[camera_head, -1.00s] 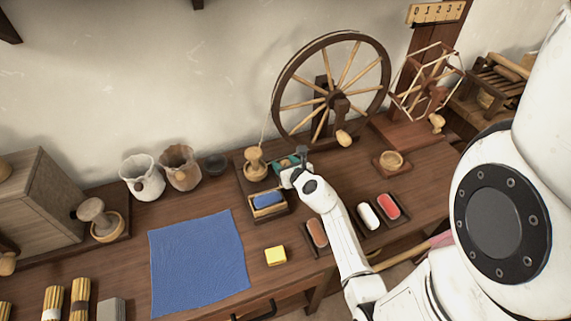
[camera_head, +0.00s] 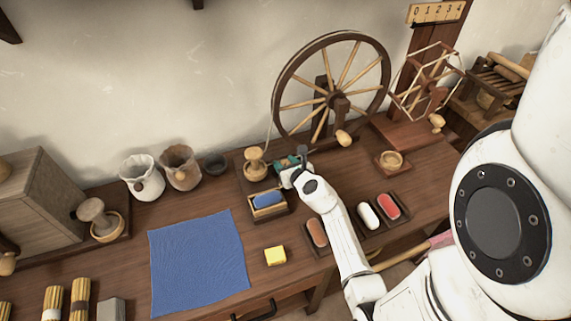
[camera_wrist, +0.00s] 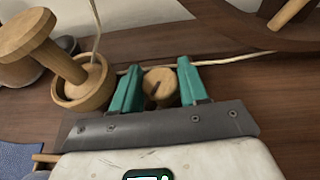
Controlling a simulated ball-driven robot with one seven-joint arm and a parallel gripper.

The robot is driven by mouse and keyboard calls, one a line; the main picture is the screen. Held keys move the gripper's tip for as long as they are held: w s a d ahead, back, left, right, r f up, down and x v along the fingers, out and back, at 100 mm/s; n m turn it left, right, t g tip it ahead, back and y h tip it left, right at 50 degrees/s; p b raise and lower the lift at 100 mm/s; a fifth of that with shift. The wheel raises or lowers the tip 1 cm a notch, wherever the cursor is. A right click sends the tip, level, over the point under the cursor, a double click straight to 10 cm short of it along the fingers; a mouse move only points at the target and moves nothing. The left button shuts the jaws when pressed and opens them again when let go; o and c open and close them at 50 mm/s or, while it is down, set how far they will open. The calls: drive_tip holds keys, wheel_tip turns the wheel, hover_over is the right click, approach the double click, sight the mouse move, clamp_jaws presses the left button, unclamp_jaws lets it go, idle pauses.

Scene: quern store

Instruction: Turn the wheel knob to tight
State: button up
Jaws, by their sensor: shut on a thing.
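The spinning wheel (camera_head: 331,88) stands upright at the back of the bench, with a pale wooden handle (camera_head: 343,138) low at its front. My gripper (camera_head: 289,163) is in front of the wheel's lower left, close over the bench. In the wrist view, its green fingers (camera_wrist: 160,70) are shut on a small round wooden knob (camera_wrist: 160,78), one finger on each side. A dark mark on the knob's face runs toward the lower left in that view. In the head view my gripper hides the knob. No tight marking can be made out.
A wooden spool in a bowl (camera_head: 255,166) stands just left of my gripper, with a cord rising from it. A blue block in a tray (camera_head: 268,211) is in front.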

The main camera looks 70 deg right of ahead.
drive_tip(key=shift+r, duration=0.1)
idle(0.4)
drive_tip(key=o, duration=1)
drive_tip(key=p+v, duration=0.2)
drive_tip(key=v, duration=0.8)
drive_tip(key=shift+s+a+r, duration=0.1)
drive_tip(key=shift+s+a, duration=0.1)
drive_tip(key=shift+a, duration=0.05)
